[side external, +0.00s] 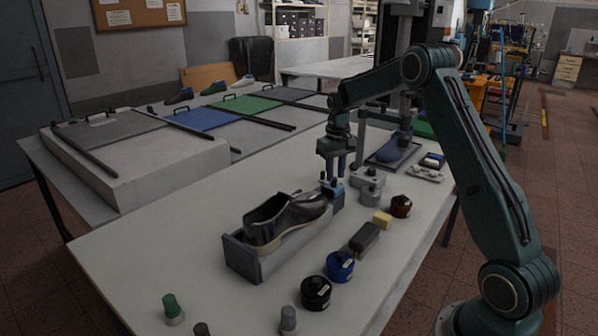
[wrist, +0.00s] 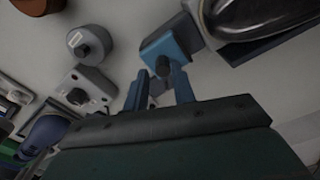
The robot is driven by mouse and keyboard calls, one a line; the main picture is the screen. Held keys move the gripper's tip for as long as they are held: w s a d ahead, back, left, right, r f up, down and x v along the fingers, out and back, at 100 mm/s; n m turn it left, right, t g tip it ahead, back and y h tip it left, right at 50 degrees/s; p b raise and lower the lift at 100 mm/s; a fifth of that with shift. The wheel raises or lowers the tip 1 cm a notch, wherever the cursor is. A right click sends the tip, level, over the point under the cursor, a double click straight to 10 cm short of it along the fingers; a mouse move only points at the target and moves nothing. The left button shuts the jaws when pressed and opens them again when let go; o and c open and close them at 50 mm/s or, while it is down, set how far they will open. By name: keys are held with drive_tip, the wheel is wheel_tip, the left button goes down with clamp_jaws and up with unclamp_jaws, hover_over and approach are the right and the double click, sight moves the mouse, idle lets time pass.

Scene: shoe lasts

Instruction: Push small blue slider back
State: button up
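The small blue slider (side external: 336,192) sits at the far end of the grey shoe holder (side external: 243,256), close to the toe of a dark shoe (side external: 285,220). In the wrist view the blue slider (wrist: 168,45) carries a short dark knob (wrist: 163,66). My gripper (side external: 331,174) points down just above the slider. In the wrist view my gripper (wrist: 160,76) has its two blue fingers apart, with the knob between or just beyond their tips. Gaps show on both sides of the knob. Whether a finger touches the slider, I cannot tell.
A brown jar (side external: 401,206), a yellow block (side external: 382,220), a dark brush-like block (side external: 364,238), a blue jar (side external: 340,266) and a black jar (side external: 316,292) line the right side.

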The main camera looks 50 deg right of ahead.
sight(335, 178)
wheel_tip(335, 178, up, 12)
drive_tip(key=shift+r, duration=0.15)
idle(0.4)
drive_tip(key=s+a+r+n+t, duration=0.1)
drive_tip(key=s+a+r, duration=0.45)
drive_tip(key=a, duration=0.35)
drive_tip(key=s+a+r+n+t, duration=0.1)
drive_tip(key=s+a+r+t, duration=0.1)
drive_tip(key=s+a+r, duration=0.4)
drive_tip(key=s+a+f+n+t, duration=0.1)
drive_tip(key=s+a+f, duration=0.3)
drive_tip(key=s, duration=0.5)
drive_tip(key=s+a+f+n+t, duration=0.1)
drive_tip(key=s+a+f, duration=0.3)
drive_tip(key=s+a, duration=0.3)
drive_tip(key=shift+s+n+t, duration=0.3)
drive_tip(key=shift+s, duration=0.8)
